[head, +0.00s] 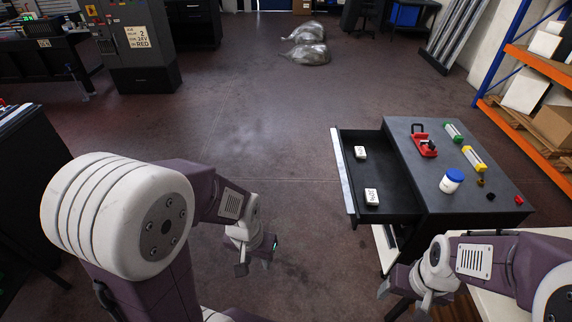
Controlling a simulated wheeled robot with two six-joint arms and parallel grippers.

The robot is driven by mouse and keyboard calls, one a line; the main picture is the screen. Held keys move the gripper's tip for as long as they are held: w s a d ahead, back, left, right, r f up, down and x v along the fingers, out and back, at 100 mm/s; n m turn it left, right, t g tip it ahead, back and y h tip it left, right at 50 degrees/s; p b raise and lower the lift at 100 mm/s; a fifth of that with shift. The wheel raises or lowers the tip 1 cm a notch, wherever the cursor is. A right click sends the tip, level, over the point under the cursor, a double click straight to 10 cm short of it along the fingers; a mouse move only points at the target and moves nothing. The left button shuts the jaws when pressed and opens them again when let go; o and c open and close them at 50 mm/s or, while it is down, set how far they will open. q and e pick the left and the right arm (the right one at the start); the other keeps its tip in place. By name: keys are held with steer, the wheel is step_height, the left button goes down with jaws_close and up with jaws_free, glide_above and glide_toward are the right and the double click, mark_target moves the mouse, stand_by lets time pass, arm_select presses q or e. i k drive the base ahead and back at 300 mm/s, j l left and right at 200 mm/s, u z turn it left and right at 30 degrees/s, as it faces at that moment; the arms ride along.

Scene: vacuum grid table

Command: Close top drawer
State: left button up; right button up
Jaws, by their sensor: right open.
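The top drawer (341,185) of a dark grey cabinet (405,150) is pulled out toward the left. Its light grey front edge faces left. Two small white labelled blocks lie inside, one toward the back (361,153) and one toward the front (371,197). My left gripper (256,258) hangs over the floor, left of and below the drawer front, clear of it. Its jaws are too small to judge. My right gripper (405,300) is open and empty near the bottom edge, just below the drawer and cabinet corner, apart from the drawer front.
On the cabinet top stand a red clamp-like tool (424,145), a white jar with a blue lid (452,181), a yellow-ended piece (474,158), a green-ended piece (454,132) and small parts. Orange shelving (535,120) stands at right. The floor left of the drawer is clear.

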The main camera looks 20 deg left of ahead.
mark_target(381, 170)
steer(key=i+j, duration=0.2)
steer(key=i, duration=0.15)
steer(key=i+j, duration=0.15)
steer(key=i, duration=0.25)
steer(key=i+j+z, duration=0.1)
steer(key=i, duration=0.25)
steer(key=j, duration=0.1)
